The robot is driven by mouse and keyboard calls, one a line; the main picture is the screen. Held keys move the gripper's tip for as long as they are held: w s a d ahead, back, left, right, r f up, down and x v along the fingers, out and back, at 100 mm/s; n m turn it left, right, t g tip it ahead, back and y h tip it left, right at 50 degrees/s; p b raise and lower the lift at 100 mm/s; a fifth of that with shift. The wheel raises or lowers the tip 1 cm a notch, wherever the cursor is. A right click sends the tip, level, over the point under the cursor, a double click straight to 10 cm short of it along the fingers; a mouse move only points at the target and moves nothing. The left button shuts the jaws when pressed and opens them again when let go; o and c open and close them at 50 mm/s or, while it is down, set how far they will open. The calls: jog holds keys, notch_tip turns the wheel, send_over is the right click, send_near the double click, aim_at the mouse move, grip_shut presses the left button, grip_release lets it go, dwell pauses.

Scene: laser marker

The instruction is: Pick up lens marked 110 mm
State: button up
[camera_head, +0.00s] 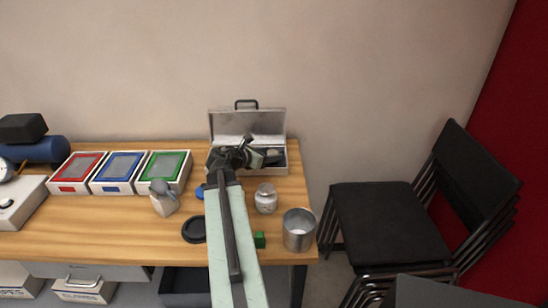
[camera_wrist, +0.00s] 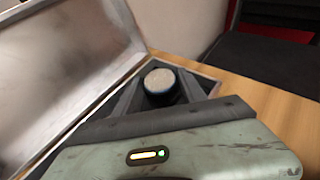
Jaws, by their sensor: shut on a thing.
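An open metal case (camera_head: 233,121) stands at the back right of the table, with its lid up against the wall. My gripper (camera_head: 245,153) is over the case's tray. In the wrist view, my gripper (camera_wrist: 164,84) has its two dark fingers on either side of a round lens (camera_wrist: 160,80) with a pale top and a dark rim. It is shut on this lens, inside or just above the case. No marking can be read on the lens. My gripper and arm hide much of the case's inside in the head view.
Red (camera_head: 77,171), blue (camera_head: 119,171) and green (camera_head: 162,170) framed bins stand to the left. Stacked black chairs (camera_head: 390,222) stand beyond the table's right edge.

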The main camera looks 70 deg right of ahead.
notch_tip(320, 180, up, 10)
jog(key=p, duration=1)
